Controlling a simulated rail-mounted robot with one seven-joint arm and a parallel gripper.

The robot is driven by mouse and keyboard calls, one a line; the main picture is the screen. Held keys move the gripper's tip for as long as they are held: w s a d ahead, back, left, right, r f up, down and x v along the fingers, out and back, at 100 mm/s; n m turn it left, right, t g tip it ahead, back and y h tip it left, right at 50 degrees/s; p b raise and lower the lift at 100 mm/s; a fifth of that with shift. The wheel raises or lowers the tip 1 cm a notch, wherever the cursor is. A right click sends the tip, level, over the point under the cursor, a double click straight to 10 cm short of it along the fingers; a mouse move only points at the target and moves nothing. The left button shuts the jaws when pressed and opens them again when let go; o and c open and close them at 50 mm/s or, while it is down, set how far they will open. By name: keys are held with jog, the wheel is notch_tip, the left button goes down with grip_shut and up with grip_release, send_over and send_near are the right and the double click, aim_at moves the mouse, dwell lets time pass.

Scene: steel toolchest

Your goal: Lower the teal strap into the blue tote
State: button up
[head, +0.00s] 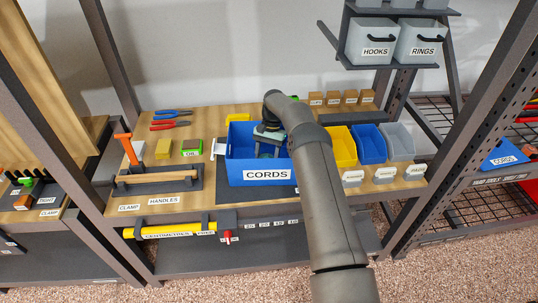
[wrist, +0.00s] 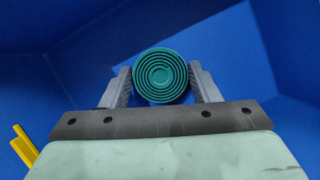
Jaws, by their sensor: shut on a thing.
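The teal strap (wrist: 160,76) is a round coil seen end-on in the wrist view. My gripper (wrist: 162,84) is shut on it, with one grey finger on each side. Blue walls of the tote (wrist: 60,85) surround the strap and fingers in the wrist view. In the head view the blue tote (head: 235,155), labelled CORDS, stands on the wooden shelf, and my gripper (head: 268,148) reaches down inside it. The strap is hidden in the head view by the tote's front wall and my arm. I cannot tell whether the strap touches the tote's floor.
A yellow bin (head: 341,147), a smaller blue bin (head: 369,145) and a grey bin (head: 398,142) stand right of the tote. HOOKS (head: 372,42) and RINGS bins (head: 419,42) hang above right.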

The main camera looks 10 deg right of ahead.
jog(key=o, duration=1.1)
jog(key=shift+r, duration=0.1)
